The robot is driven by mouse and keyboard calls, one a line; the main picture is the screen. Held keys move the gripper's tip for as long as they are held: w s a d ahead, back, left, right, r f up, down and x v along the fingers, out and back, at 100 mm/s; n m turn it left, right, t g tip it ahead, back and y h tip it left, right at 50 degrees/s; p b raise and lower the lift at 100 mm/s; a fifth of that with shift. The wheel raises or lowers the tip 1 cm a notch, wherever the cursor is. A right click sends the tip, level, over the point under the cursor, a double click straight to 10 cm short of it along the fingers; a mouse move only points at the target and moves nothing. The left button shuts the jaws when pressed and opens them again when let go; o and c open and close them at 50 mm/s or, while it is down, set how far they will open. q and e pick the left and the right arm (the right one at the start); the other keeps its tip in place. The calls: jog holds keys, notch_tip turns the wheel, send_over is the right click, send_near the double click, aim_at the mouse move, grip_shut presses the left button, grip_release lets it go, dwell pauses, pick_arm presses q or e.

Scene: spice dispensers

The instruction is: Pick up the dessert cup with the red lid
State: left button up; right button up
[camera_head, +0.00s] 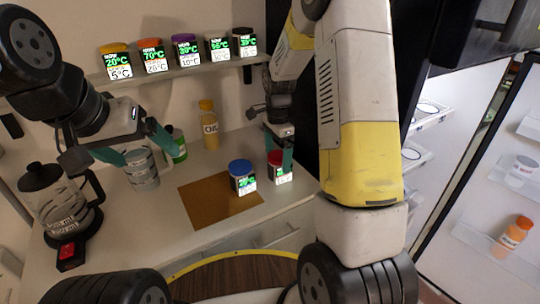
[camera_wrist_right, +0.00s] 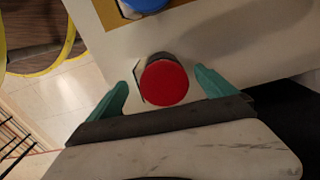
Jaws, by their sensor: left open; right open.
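The dessert cup with the red lid (camera_head: 280,169) stands on the counter just right of the brown mat, close to the counter's right end. In the right wrist view its round red lid (camera_wrist_right: 164,82) lies between the two teal fingers. My right gripper (camera_wrist_right: 160,92) is open, with a finger on each side of the cup and visible gaps to it. In the head view my right gripper (camera_head: 279,150) is above and partly in front of the cup. My left gripper (camera_head: 140,150) is open and empty above the counter's left part, in front of a measuring jug.
A blue-lidded cup (camera_head: 242,176) stands on the brown mat (camera_head: 205,203), close left of the red-lidded one. Several spice dispensers line the shelf (camera_head: 190,70).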

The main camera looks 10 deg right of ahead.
jog(key=f, duration=0.5)
jog(key=shift+w+d+f, duration=0.2)
jog(key=shift+d, duration=0.1)
jog(key=shift+c, duration=0.2)
jog(key=c, duration=1.7)
jog(key=shift+r, duration=0.15)
